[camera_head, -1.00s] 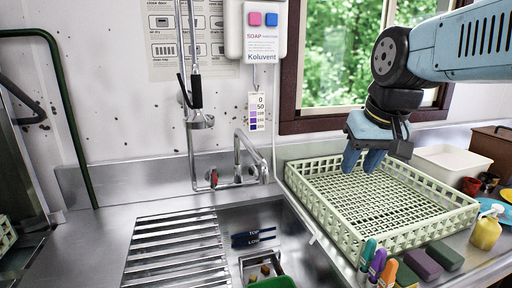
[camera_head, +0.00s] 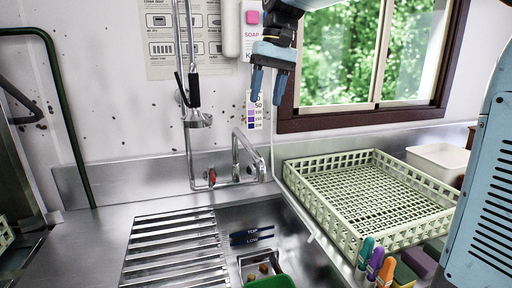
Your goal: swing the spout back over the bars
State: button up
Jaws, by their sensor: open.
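The metal spout (camera_head: 249,146) rises from the tap at the back of the sink and bends forward to the right. Its outlet hangs on the basin side, right of the bars (camera_head: 175,249). The bars are a slatted metal rack over the left part of the sink, and they lie bare. My gripper (camera_head: 266,92) is open and empty, with its blue fingers pointing down. It shows above the spout in the picture, in front of the wall, and does not touch it. How far it is from the spout in depth I cannot tell.
A pale green dish crate (camera_head: 355,235) stands right of the sink. Coloured bottles (camera_head: 374,264) stand at its front. A spray hose (camera_head: 195,92) hangs left of the spout. The basin (camera_head: 270,218) holds a small tray and a green item.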

aim_at(255, 150)
jog(key=f, duration=0.4)
jog(key=a+f, duration=0.1)
jog(key=f, duration=0.4)
jog(key=a+f, duration=0.1)
jog(key=f, duration=0.3)
jog(key=shift+s+a+f, duration=0.2)
jog(key=shift+s+a, duration=0.05)
jog(key=shift+s, duration=0.1)
grip_shut()
